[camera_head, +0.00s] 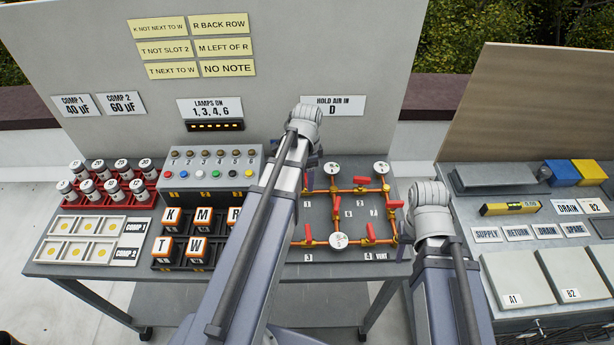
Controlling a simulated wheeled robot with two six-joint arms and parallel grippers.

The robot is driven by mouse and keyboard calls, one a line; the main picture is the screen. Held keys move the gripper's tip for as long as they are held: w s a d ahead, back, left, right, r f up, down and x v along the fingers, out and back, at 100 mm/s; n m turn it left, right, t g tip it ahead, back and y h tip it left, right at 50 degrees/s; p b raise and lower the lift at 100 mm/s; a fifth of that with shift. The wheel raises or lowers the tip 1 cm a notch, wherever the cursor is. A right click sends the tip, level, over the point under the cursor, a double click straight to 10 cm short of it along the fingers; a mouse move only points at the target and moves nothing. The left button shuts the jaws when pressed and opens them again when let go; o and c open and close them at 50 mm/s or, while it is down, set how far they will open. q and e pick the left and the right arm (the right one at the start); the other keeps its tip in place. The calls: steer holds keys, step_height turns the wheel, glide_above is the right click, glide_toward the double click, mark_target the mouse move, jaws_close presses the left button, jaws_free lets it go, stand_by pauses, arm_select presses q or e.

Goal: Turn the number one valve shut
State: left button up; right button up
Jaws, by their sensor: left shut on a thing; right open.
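My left gripper (312,163) reaches over the panel's upper left corner and is shut on this handle. My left wrist and forearm hide most of the grip, and I cannot tell the handle's exact angle. My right gripper (406,226) is open by the panel's right edge, largely hidden behind its own wrist.
A button box (212,178), black racks of lettered cubes (196,248) and a red rack of cans (105,200) stand left of the panel. A second bench at right holds a yellow level (510,208) and flat covers (515,280). My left forearm crosses the table's middle.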

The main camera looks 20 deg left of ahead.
arm_select(q)
steer(key=shift+m, duration=1.1)
steer(key=o, duration=1.4)
step_height(320, 180, up, 8)
steer(key=p, duration=0.8)
steer(key=shift+f, duration=0.1)
steer(key=shift+s, duration=0.1)
